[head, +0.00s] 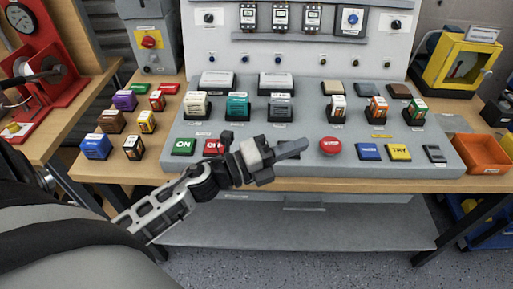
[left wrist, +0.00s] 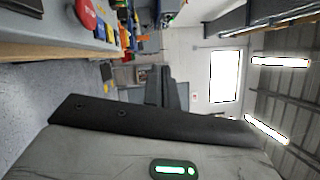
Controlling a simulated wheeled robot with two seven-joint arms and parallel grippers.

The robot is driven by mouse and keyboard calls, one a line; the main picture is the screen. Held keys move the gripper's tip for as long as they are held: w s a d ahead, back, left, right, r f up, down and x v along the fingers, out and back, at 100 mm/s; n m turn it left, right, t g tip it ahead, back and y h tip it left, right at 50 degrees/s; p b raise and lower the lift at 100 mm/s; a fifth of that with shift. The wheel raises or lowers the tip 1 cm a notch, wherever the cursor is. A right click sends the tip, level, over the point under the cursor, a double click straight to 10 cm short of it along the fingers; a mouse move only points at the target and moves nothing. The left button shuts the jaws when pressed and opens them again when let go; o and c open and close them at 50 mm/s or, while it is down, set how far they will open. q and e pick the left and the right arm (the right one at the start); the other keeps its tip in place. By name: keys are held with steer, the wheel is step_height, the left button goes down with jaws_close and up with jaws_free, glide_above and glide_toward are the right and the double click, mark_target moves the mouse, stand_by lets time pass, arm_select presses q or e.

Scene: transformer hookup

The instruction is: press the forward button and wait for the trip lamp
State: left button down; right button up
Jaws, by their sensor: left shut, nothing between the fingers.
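My left gripper (head: 300,148) is shut and empty, held over the front of the grey sloped control panel (head: 300,172). Its tip points right, just left of the red mushroom button (head: 331,146). Along the front row are a green ON button (head: 183,146), a red button (head: 213,147) partly behind my arm, a blue button (head: 368,152) and a yellow TRY button (head: 398,152). I cannot read which is the forward button or which lamp is the trip lamp. The red mushroom button also shows in the left wrist view (left wrist: 85,14). My right gripper is not in view.
Several small blocks, such as a blue one (head: 96,147), stand on the wooden bench left of the panel. An orange bin (head: 484,154) and a yellow box (head: 466,62) are at the right. The upright back panel (head: 300,47) carries breakers, knobs and small lamps.

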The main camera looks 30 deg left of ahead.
arm_select(q)
steer(key=w+a+m+g+y, duration=0.2)
steer(key=a+m, duration=0.4)
steer(key=m, duration=0.4)
steer(key=w+a+m+g+y+b, duration=0.1)
steer(key=a+m+g+y, duration=0.4)
steer(key=m, duration=0.6)
steer(key=shift+w+a+r+y, duration=0.45)
steer(key=shift+w+a, duration=0.4)
steer(key=shift+a, duration=0.3)
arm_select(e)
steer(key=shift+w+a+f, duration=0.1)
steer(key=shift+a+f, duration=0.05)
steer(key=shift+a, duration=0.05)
arm_select(q)
step_height(320, 180, down, 8)
steer(key=b, duration=0.5)
steer(key=shift+r, duration=0.1)
steer(key=shift+f+b, duration=0.5)
steer(key=shift+f, duration=0.1)
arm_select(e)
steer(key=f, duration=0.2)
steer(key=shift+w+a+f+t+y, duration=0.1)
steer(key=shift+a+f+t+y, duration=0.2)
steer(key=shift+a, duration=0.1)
